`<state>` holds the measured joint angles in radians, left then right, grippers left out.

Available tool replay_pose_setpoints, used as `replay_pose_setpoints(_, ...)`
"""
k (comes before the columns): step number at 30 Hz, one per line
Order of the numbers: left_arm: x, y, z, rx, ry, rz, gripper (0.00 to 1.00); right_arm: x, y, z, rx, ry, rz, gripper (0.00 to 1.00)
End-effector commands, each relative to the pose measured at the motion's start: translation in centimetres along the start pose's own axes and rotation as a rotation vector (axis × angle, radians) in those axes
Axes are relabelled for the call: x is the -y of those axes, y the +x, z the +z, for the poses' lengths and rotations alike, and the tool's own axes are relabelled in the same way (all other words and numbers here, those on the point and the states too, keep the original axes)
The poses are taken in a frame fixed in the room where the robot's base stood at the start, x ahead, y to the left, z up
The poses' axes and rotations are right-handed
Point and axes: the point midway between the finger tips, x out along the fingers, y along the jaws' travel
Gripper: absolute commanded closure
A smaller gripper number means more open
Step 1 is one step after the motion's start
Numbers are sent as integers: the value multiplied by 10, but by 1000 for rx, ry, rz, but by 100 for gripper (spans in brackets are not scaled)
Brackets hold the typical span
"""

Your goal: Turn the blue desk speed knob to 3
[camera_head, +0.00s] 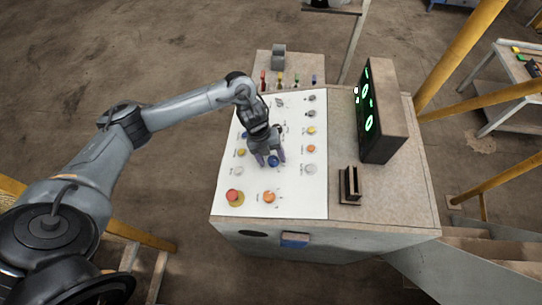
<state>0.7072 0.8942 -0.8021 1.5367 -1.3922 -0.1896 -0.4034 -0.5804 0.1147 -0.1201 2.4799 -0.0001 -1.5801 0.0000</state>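A blue knob (273,162) sits on the white panel sheet of the desk, in the middle column of controls. My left gripper (270,158) points down over it from above. Its two purple-tinted fingers are spread apart, one at each side of the knob, with a gap still showing. Whether a finger touches the knob cannot be told. The knob's pointer and the scale marks around it are too small to read. My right gripper is out of view.
On the white panel (310,195) are a red mushroom button (234,196), an orange knob (269,197) and several other controls. A dark display box (383,125) with green readouts stands at the right. A small dark holder (350,184) is in front of it. Coloured levers line the back.

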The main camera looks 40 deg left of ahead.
Motion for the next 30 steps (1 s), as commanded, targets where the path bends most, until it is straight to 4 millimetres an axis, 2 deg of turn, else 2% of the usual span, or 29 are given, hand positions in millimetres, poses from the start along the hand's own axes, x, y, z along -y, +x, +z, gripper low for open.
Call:
replay_pose_setpoints(11,0,-5,1,1,-1,-1,36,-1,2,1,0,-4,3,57)
replay_pose_setpoints(16,0,-26,2,4,0,-1,36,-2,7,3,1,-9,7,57)
replay_pose_setpoints(24,0,-76,1,6,1,-1,36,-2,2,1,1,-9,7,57)
replay_pose_setpoints(30,0,-99,1,3,1,0,36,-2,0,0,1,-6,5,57)
